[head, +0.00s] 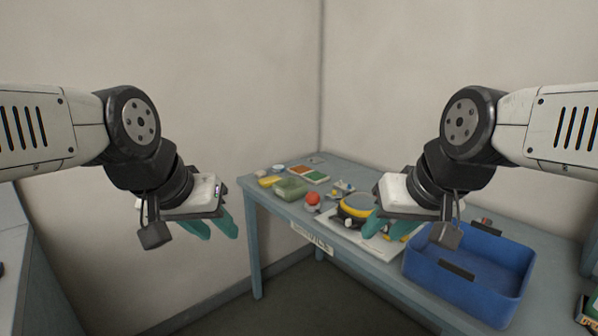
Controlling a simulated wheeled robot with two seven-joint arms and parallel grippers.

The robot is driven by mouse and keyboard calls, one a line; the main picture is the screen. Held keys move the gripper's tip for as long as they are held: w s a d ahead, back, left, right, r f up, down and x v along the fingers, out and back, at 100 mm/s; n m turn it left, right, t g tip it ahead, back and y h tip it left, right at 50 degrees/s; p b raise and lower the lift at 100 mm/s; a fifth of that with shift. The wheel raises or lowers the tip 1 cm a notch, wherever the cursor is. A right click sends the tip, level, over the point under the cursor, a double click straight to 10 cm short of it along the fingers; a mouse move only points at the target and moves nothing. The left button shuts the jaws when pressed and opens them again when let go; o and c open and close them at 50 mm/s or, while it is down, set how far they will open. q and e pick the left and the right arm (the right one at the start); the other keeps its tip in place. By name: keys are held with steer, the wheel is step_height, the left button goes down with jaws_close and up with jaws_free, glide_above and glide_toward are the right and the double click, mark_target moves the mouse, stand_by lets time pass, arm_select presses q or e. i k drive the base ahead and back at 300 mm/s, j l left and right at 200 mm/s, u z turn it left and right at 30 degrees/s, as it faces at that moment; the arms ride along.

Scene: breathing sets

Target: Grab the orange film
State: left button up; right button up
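A small flat orange patch (301,169) shows on the far left part of the workbench, beside a green one; it may be the orange film, but it is too small to tell. A round red-orange item (312,199) stands nearer the front edge. My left gripper (214,231) hangs in the air left of the workbench, its teal fingers apart and nothing between them. My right gripper (388,234) is above the workbench's front part, between the yellow-and-black round device and the blue bin. Its teal fingers are apart, and it hides part of what lies behind.
The blue-grey workbench (256,212) runs along the wall. A green box (291,189), a yellow item (269,181) and a yellow-and-black round device (353,207) stand on it. An open blue bin (468,278) is at the right. Floor is clear in front.

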mark_target(300, 169)
steer(key=i+j+z, duration=0.2)
steer(key=i+j, duration=0.6)
steer(key=i+j+z, duration=0.25)
steer(key=i+j, duration=1.05)
steer(key=i, duration=0.2)
steer(key=i+z, duration=0.05)
